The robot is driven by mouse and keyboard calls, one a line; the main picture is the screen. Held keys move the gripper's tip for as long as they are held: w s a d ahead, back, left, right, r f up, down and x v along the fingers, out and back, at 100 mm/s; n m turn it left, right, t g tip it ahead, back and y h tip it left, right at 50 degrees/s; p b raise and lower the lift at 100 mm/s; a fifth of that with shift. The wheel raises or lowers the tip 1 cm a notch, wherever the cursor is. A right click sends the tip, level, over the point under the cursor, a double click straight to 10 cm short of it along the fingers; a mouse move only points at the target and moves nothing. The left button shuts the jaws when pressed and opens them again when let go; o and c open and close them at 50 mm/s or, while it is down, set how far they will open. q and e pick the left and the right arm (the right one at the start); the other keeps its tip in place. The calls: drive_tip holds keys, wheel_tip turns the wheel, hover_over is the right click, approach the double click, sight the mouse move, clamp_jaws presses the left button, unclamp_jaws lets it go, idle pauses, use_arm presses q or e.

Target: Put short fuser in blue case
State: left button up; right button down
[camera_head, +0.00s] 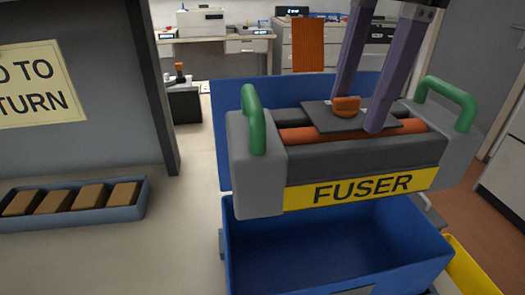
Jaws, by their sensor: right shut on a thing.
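My right gripper (357,110) comes down from the top with purple fingers and is shut on the orange knob on the fuser's top plate. The fuser (297,155) is a grey unit with green end handles, an orange roller and a yellow FUSER label. It hangs above the blue case (310,240), apart from its floor. The case is open, with its lid standing up behind the fuser. The visible inside looks empty; the fuser hides part of the case and lid. My left gripper is not in view.
A blue-grey tray (125,213) with several brown blocks lies at the left, below a grey panel with a sign (38,85). A yellow container (468,268) stands beside the case at lower right. Desks and cabinets (292,47) stand at the back.

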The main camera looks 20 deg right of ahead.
drive_tip(key=shift+d+f+n, duration=0.15)
drive_tip(key=shift+f+n, duration=0.15)
drive_tip(key=shift+f, duration=0.25)
wheel_tip(320, 180, down, 19)
drive_tip(key=b, duration=0.2)
drive_tip(key=shift+b, duration=0.35)
drive_tip(key=shift+f, duration=0.1)
drive_tip(key=shift+c, duration=0.7)
unclamp_jaws()
drive_tip(key=shift+f, duration=0.1)
